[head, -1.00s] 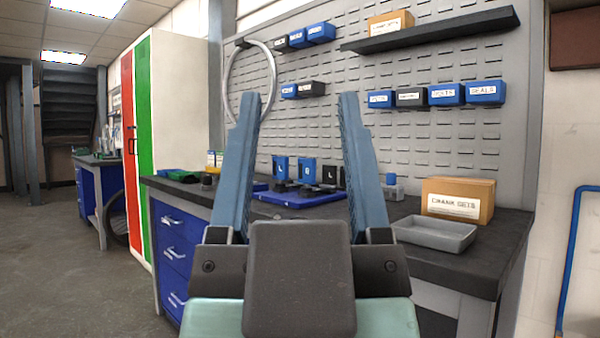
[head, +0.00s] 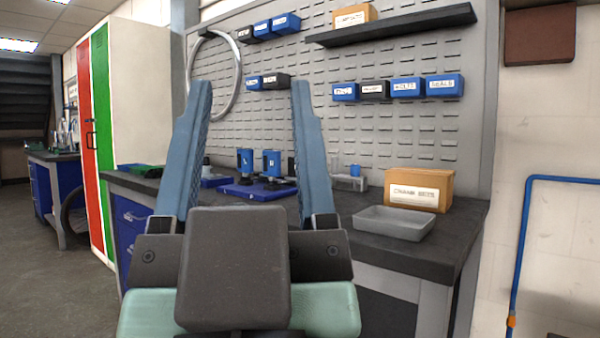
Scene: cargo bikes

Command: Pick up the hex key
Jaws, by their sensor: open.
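I cannot make out a hex key in the head view. The workbench (head: 420,253) with a dark top stands ahead, and my gripper hides part of it. My gripper (head: 252,90) is in front of the camera with its two blue fingers pointing up and spread wide. It is open, with nothing between the fingers, and appears well short of the bench.
On the bench are a blue tray (head: 258,191) with small blue-and-black items, a grey tray (head: 394,224) and a cardboard box (head: 418,189). A pegboard (head: 410,125) with bins rises behind. A red, green and white cabinet (head: 140,85) stands left. Floor (head: 45,260) is clear at left.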

